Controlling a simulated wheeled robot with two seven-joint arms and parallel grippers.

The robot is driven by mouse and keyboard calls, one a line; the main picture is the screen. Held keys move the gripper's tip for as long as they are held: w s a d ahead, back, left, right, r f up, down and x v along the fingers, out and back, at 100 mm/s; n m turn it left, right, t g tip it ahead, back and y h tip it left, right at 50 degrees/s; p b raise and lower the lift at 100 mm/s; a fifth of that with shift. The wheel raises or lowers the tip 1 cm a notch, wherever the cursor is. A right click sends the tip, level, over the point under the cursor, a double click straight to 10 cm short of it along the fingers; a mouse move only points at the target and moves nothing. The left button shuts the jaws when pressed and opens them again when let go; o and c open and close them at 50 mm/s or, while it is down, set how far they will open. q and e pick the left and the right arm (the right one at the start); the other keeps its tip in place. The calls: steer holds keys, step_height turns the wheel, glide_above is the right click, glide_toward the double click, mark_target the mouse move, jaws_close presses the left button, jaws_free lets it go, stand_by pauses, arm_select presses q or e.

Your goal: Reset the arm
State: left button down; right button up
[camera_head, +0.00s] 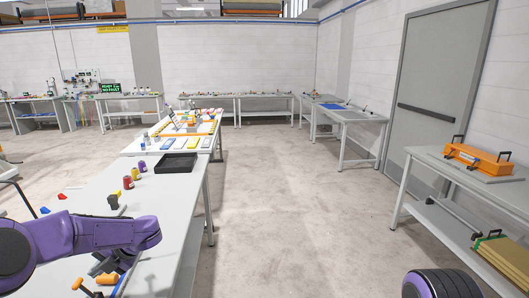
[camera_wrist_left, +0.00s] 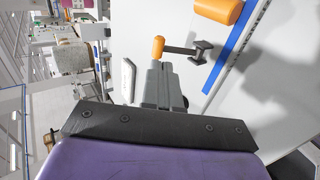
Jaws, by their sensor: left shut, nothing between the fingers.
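My left arm, purple, reaches in from the left over the near white table (camera_head: 173,226). Its grey left gripper (camera_head: 103,270) points down at the table in the head view and is partly hidden by the arm. In the left wrist view the fingers (camera_wrist_left: 157,68) are shut and empty. A dark tool with an orange end (camera_wrist_left: 158,46) lies just past the fingertips; I cannot tell whether they touch. A larger orange handle (camera_wrist_left: 217,10) lies farther off beside a blue strip. My right gripper is out of sight; only part of my right arm shows at lower right.
A black tray (camera_head: 176,163) and small coloured jars (camera_head: 129,182) stand farther along the table. A second table behind holds many small items. The floor aisle (camera_head: 283,205) in the middle is clear.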

mark_target(79, 282)
arm_select(q)
steer(key=x, duration=0.1)
steer(key=b+x, duration=0.2)
steer(key=x, duration=0.1)
steer(key=shift+d+f, duration=0.25)
steer(key=shift+f, duration=0.2)
steer(key=shift+a, duration=0.85)
steer(key=shift+s+a, duration=0.1)
steer(key=shift+a, duration=0.1)
